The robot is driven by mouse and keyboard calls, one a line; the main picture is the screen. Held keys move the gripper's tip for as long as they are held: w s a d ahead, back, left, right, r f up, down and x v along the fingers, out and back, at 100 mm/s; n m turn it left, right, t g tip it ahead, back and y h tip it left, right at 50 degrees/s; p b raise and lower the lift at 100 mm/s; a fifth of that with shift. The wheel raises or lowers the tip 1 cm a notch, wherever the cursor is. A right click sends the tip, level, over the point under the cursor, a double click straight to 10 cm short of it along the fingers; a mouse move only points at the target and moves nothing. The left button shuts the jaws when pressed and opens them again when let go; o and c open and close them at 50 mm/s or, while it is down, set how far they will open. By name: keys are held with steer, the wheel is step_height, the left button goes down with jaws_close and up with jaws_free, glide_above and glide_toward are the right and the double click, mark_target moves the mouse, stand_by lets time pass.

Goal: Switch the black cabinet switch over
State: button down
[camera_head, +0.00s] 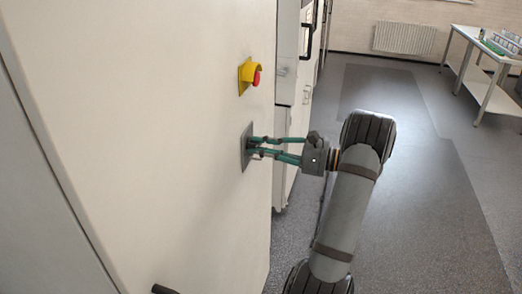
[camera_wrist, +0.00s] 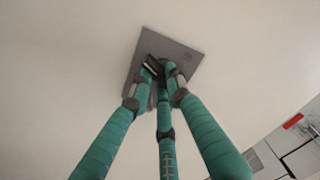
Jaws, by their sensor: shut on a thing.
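The black cabinet switch (camera_wrist: 152,66) sits on a grey square plate (camera_head: 246,147) on the white cabinet face. In the wrist view the plate (camera_wrist: 186,58) looks turned at an angle, and the fingers hide much of the switch. My gripper (camera_head: 256,147) is at the plate, its green fingers reaching in from the right. In the wrist view my gripper (camera_wrist: 163,75) has its fingertips closed in around the switch knob, shut on it. The knob's exact setting is hard to read behind the fingers.
A yellow housing with a red emergency button (camera_head: 255,77) sticks out of the cabinet (camera_head: 150,100) just above the switch. A dark handle (camera_head: 164,289) shows at the bottom. Open floor (camera_head: 430,200) lies to the right, with a white table (camera_head: 486,57) far back.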

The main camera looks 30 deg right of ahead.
steer(key=m, duration=0.3)
steer(key=m+p, duration=0.1)
steer(key=m, duration=0.5)
steer(key=shift+s+a+r+m+p, duration=0.1)
steer(key=shift+r+m+p, duration=0.15)
steer(key=shift+m+p, duration=0.8)
steer(key=shift+m, duration=0.85)
steer(key=shift+f, duration=0.1)
steer(key=c, duration=1.6)
jaws_free()
steer(key=shift+c, duration=0.2)
steer(key=v, duration=1.2)
